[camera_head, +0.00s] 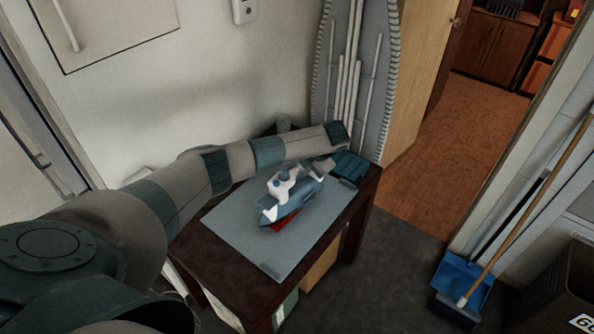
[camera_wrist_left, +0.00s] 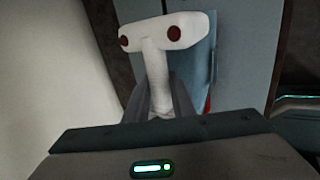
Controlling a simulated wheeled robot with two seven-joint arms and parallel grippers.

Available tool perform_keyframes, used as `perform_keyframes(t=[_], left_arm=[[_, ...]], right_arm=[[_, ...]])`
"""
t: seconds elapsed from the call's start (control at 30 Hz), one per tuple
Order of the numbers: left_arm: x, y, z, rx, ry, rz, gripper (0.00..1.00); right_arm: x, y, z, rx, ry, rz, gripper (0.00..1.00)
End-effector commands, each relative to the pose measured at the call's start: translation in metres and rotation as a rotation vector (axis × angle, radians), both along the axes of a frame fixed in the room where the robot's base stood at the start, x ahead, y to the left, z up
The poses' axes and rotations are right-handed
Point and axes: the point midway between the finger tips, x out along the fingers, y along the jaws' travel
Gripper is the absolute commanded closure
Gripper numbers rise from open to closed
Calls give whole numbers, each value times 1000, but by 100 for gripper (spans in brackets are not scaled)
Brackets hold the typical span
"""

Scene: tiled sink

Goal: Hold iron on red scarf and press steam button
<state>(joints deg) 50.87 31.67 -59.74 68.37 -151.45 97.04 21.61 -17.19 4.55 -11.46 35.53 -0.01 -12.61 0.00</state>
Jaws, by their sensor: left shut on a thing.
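The iron (camera_head: 289,195), blue with a white top and handle, is over the grey ironing mat (camera_head: 233,235) on a dark wooden table. A small part of the red scarf (camera_head: 285,224) shows under the iron; the rest is hidden beneath it. From this angle I cannot tell whether the iron's sole touches the scarf. My left gripper (camera_head: 317,171) reaches in from the left and is shut on the iron's handle. In the left wrist view, the fingers (camera_wrist_left: 160,98) close around the white handle (camera_wrist_left: 155,65). My right gripper is not in view.
The dark table (camera_head: 240,291) stands by the wall. An ironing board (camera_head: 352,70) leans upright behind it. A blue dustpan (camera_head: 463,280) and broom stand at the right. An open doorway with wooden floor is at the upper right. Grey floor is free right of the table.

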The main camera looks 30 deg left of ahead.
Motion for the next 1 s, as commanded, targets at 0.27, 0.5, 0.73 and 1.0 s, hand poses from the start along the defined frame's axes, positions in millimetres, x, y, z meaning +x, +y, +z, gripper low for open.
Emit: perform_keyframes(t=[0.27, 0.5, 0.73, 1.0], left_arm=[[2, 1, 1, 2, -4, 0, 100], [2, 1, -2, 2, -4, 0, 100], [2, 1, -4, 2, -4, 0, 100], [1, 0, -4, 2, -4, 0, 100]], right_arm=[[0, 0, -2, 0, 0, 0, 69], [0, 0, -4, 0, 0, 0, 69], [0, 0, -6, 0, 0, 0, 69], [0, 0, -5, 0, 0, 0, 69]])
